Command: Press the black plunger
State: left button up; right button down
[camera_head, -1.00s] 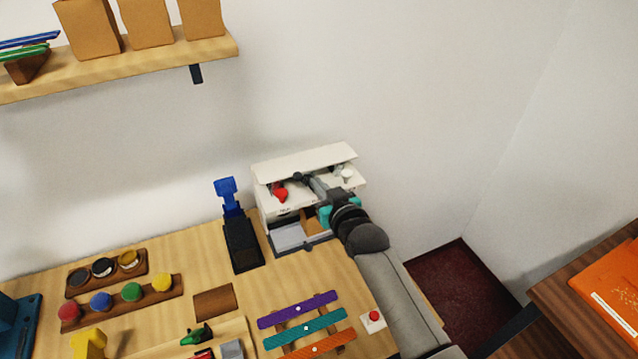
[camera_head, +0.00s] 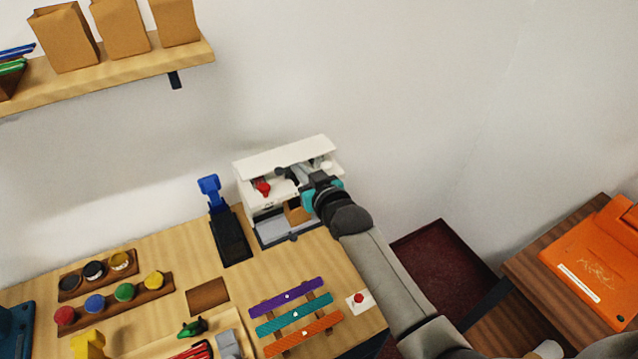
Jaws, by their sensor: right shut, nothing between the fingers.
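A white machine (camera_head: 262,214) stands at the back right of the wooden counter, with an overhanging top. Under the top sit a red knob (camera_head: 263,188), a dark part that looks like the black plunger (camera_head: 281,172), and a white knob (camera_head: 326,164). My right gripper (camera_head: 291,174) reaches in from the right beneath the overhang, its fingers shut and empty. The fingertips are close beside the black plunger; I cannot tell whether they touch it. My wrist hides part of the machine's right side. My left gripper is not in view.
A black stand with a blue lever (camera_head: 210,188) stands just left of the machine. In front lie coloured bars (camera_head: 295,314) and a red button (camera_head: 358,298). Paint pots (camera_head: 124,291) are at left. A shelf (camera_head: 130,65) with paper bags hangs above; an orange case (camera_head: 590,250) lies at right.

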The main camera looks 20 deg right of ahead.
jog(key=v, duration=0.9)
jog(key=shift+f, duration=0.15)
jog(key=shift+s, duration=0.1)
dwell(0.7)
